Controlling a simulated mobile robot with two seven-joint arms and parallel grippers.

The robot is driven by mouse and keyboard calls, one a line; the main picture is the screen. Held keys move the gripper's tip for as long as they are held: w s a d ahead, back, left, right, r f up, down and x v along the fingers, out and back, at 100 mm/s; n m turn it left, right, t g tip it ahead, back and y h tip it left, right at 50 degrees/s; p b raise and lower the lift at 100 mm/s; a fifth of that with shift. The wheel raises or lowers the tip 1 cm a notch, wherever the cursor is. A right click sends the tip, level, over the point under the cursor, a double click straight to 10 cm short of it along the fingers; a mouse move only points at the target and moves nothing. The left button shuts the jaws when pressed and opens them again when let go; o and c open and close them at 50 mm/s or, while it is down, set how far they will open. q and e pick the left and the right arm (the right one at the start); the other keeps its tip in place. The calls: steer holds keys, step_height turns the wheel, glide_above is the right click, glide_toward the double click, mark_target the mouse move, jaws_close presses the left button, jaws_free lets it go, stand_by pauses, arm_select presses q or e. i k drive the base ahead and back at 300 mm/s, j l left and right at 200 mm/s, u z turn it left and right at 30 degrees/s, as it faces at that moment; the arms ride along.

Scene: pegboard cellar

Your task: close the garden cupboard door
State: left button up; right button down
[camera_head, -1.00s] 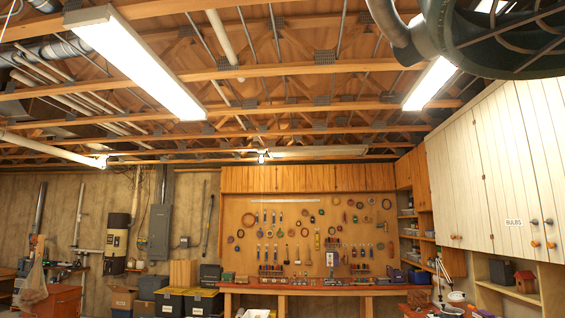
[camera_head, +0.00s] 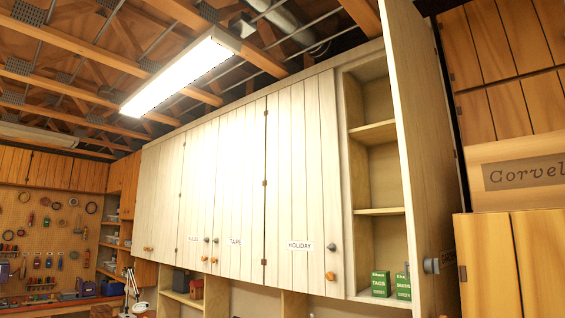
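The garden cupboard door (camera_head: 421,150) is a pale plank door at the right of the head view. It stands open, swung out towards me and seen nearly edge-on. Neither of my grippers is in view.
Closed white cupboard doors (camera_head: 225,190) run to the left, one labelled HOLIDAY (camera_head: 300,245). Brown wooden cabinets (camera_head: 510,260) stand to the right of the open door. A pegboard with tools (camera_head: 45,235) is at the far left.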

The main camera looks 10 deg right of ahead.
mark_target(432, 193)
steer(key=z, duration=1.1)
steer(key=i+l+z, duration=0.35)
steer(key=i+l, duration=0.3)
steer(key=i, duration=0.15)
